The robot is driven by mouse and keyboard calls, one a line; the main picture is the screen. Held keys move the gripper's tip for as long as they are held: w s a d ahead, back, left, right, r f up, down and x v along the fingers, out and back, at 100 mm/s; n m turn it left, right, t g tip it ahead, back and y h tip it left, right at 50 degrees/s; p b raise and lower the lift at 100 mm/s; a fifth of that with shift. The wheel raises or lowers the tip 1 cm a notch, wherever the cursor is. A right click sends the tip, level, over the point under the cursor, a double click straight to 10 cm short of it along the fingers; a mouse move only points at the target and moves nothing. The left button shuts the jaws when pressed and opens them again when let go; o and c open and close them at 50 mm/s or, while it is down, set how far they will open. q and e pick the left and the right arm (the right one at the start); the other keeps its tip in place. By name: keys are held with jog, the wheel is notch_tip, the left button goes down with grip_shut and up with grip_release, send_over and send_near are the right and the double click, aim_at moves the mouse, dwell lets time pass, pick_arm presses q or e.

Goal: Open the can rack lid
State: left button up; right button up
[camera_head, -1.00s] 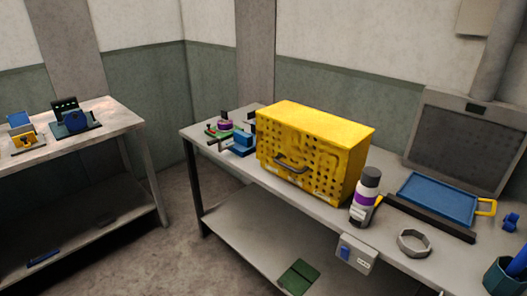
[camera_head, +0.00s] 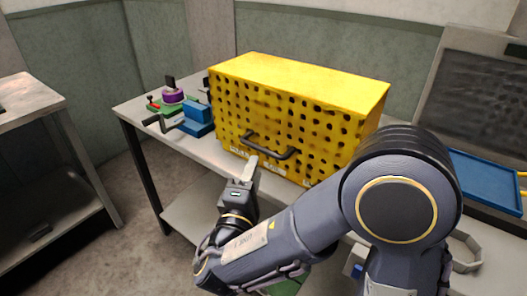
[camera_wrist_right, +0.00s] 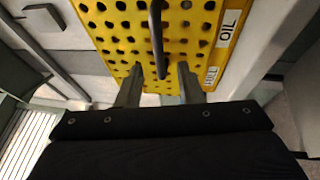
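The can rack is a yellow perforated box (camera_head: 300,75) on the bench in the head view, with its front panel closed. A dark bar handle (camera_head: 270,148) sits low on that front. My right gripper (camera_head: 252,168) is just in front of and below the handle's left part. In the right wrist view the two fingers (camera_wrist_right: 158,85) are apart, and the handle (camera_wrist_right: 157,40) runs between and beyond them; I cannot tell whether they touch it. The yellow perforated front (camera_wrist_right: 115,40) fills the upper middle. My left gripper is not in view.
Blue and green devices (camera_head: 197,117) stand left of the box. A blue tray (camera_head: 487,180) lies to the right, with a grey ring (camera_head: 465,252) nearer the front. My right arm hides part of the bench. Another table (camera_head: 30,100) stands at far left.

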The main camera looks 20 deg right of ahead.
aim_at(261, 147)
jog(key=p+x, duration=0.1)
jog(key=x, duration=0.6)
jog(key=shift+w+d+r, duration=0.15)
jog(key=shift+w, duration=0.05)
grip_shut()
